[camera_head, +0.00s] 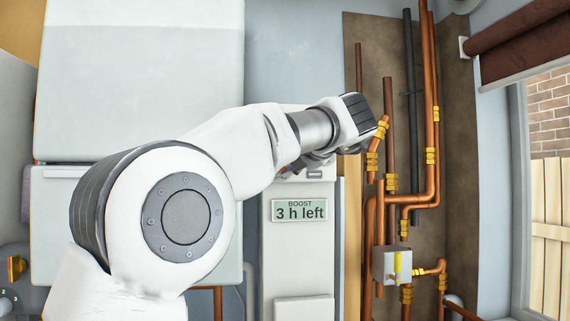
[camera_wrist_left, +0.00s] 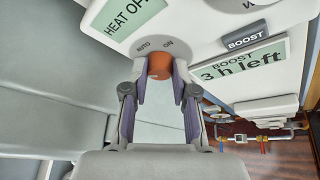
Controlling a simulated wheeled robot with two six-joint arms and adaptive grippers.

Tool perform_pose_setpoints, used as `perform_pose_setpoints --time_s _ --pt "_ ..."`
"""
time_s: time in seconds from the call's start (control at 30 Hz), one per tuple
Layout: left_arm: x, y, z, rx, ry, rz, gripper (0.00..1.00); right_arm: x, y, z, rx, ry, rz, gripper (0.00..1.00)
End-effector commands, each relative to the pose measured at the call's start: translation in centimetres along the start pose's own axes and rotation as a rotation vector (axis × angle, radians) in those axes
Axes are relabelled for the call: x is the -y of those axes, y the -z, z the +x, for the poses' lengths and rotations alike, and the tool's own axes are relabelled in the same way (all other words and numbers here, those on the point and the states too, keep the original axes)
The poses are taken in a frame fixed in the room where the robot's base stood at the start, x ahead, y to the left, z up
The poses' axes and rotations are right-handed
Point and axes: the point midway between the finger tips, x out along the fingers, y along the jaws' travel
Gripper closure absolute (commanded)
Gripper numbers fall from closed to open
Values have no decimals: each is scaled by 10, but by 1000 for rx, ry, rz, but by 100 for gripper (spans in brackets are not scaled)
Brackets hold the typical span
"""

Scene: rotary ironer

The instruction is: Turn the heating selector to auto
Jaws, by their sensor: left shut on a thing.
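The heating selector is an orange-red knob (camera_wrist_left: 160,66) on the underside edge of a white control unit (camera_wrist_left: 190,22) in the left wrist view. The words AUTO and ON are printed beside it, and which one it points to cannot be told. A green display (camera_wrist_left: 124,14) above it begins HEAT OF, cut off by the frame edge. My left gripper (camera_wrist_left: 160,76) is shut on the knob, one finger on each side. In the head view my left arm covers the knob and most of the gripper. My right gripper is in neither view.
A BOOST display reading 3 h left (camera_head: 299,210) is on the white unit; it also shows beside the knob in the left wrist view (camera_wrist_left: 243,63). Copper pipes (camera_head: 389,130) with yellow fittings run to the right. A window (camera_head: 548,180) is at the far right.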

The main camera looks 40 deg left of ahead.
Motion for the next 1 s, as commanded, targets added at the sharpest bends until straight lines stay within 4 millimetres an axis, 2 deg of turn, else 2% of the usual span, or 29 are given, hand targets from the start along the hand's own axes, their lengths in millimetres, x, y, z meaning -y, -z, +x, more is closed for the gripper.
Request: perform_pose_setpoints --time_s 0.37,1.0 --pt "4 2 2 -2 -53 124 100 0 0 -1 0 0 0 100" --pt "9 7 4 24 -291 639 100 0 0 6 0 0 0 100"
